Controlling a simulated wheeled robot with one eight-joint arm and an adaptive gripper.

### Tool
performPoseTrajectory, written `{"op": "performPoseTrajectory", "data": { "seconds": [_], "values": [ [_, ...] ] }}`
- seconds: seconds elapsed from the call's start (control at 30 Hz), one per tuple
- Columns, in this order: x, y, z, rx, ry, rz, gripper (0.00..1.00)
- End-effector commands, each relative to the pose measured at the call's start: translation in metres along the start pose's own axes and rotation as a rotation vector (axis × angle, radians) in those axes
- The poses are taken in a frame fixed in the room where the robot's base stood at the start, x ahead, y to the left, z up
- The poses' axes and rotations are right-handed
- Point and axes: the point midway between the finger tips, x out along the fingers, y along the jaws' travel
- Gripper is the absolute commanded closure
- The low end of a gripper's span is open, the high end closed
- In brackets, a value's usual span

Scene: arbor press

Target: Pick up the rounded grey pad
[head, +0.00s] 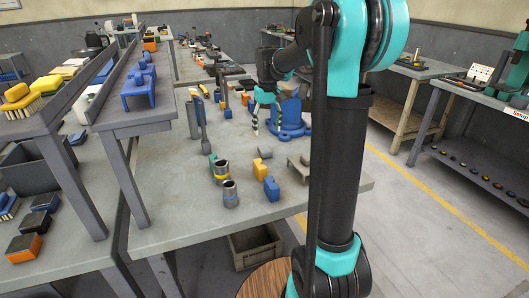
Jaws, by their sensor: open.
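A small grey block with rounded edges (265,152), which looks like the rounded grey pad, lies on the grey workbench (170,190) left of a grey bracket-like piece (300,167). My gripper (256,126) hangs above the bench, pointing down. It is behind the pad in the picture and apart from it. The gripper is open and looks empty, though its fingers are small in this view.
A blue press-like stand (290,120) stands just right of my gripper. Yellow and blue blocks (265,178), grey cylinders (230,194) and upright posts (200,120) stand near the pad. A raised shelf (150,118) borders the left. The bench's front left is clear.

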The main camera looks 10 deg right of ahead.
Motion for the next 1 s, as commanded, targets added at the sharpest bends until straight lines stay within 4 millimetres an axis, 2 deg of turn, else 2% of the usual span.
{"op": "performPoseTrajectory", "data": {
  "seconds": [0.1, 0.2, 0.47, 0.7, 0.83, 1.0],
  "values": [
    [0.022, 0.0, -0.001, 0.0, 0.0, 0.0, 0.38],
    [0.035, 0.0, -0.001, 0.0, 0.0, 0.0, 0.38],
    [0.051, -0.002, -0.002, -0.001, 0.0, 0.0, 0.38],
    [0.085, -0.008, -0.006, -0.001, 0.0, 0.0, 0.38],
    [0.095, -0.008, -0.006, -0.001, 0.0, 0.0, 0.38],
    [0.096, -0.008, -0.006, 0.0, 0.0, 0.0, 0.38]
  ]
}}
